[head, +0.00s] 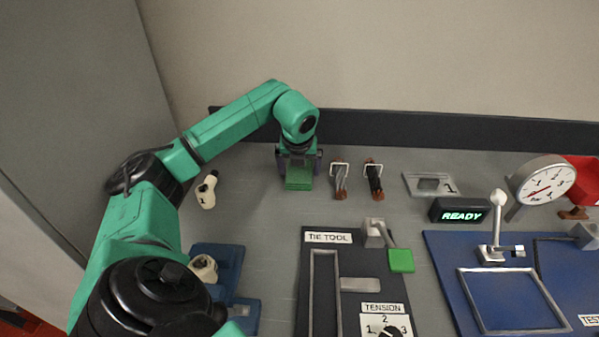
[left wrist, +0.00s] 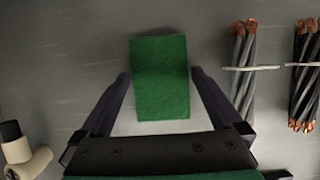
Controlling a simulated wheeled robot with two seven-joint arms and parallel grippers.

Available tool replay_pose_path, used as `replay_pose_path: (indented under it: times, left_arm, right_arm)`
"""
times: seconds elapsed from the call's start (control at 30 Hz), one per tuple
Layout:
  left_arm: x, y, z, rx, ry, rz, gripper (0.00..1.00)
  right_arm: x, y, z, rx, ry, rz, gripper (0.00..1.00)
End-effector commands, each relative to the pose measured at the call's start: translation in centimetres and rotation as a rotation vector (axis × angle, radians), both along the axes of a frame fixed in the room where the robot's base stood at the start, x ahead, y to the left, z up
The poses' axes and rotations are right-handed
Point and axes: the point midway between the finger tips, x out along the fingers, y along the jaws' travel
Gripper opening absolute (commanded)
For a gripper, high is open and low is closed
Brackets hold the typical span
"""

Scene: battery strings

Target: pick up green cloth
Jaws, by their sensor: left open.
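The green cloth (head: 299,179) is a small flat rectangle on the grey table, near the back. In the left wrist view the cloth (left wrist: 161,78) lies between the two dark fingers and reaches out beyond their tips. My left gripper (head: 299,160) is open above the cloth, with one finger on each side. In the left wrist view the gripper (left wrist: 160,76) shows gaps between its fingers and the cloth's edges near the tips. I cannot tell how high the fingers are above the table. My right gripper is not in view.
Two bundles of strands, grey (head: 340,178) and dark (head: 374,180), lie just right of the cloth. A cream piece (head: 207,190) lies to its left. The tie tool board (head: 312,262), a green block (head: 401,261) and a READY display (head: 460,211) stand nearer or farther right.

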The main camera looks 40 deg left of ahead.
Motion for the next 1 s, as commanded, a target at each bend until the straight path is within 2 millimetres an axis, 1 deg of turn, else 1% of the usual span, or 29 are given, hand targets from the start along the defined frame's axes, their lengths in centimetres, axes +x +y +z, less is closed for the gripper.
replay_pose_path:
  times: [0.33, 0.37, 0.4, 0.47, 0.5, 0.53, 0.73, 0.83, 0.93, 1.0]
  left_arm:
    - [0.0, 0.0, -0.4, 0.0, 0.0, 0.0, 1.0]
    - [0.0, 0.0, -0.4, 0.0, 0.0, 0.0, 0.96]
    - [0.0, 0.0, -0.3, 0.0, 0.0, 0.0, 0.81]
    - [0.0, 0.0, -0.3, 0.0, 0.0, 0.0, 0.58]
    - [0.0, 0.0, -0.3, -0.001, 0.001, 0.0, 0.43]
    - [0.0, 0.0, -0.3, -0.001, 0.001, 0.0, 0.32]
    - [0.0, 0.0, -0.3, -0.001, -0.001, 0.0, 0.32]
    - [0.0, 0.0, 0.1, -0.001, -0.001, 0.0, 0.32]
    - [0.1, 0.0, 1.0, 0.0, -0.003, 0.0, 0.32]
    - [0.1, 0.0, 2.3, -0.001, -0.006, -0.001, 0.32]
  right_arm:
    - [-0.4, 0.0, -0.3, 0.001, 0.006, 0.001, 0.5]
    - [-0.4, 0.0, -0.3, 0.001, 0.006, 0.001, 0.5]
    - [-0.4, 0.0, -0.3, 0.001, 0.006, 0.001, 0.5]
    - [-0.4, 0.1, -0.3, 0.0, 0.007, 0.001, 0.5]
    - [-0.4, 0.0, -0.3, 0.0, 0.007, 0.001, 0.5]
    - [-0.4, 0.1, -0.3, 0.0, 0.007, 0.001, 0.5]
    - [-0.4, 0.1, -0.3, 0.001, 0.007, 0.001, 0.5]
    - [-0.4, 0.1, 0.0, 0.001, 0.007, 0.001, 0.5]
    - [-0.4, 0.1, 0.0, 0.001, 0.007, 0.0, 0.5]
    - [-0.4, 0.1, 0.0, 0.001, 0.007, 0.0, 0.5]
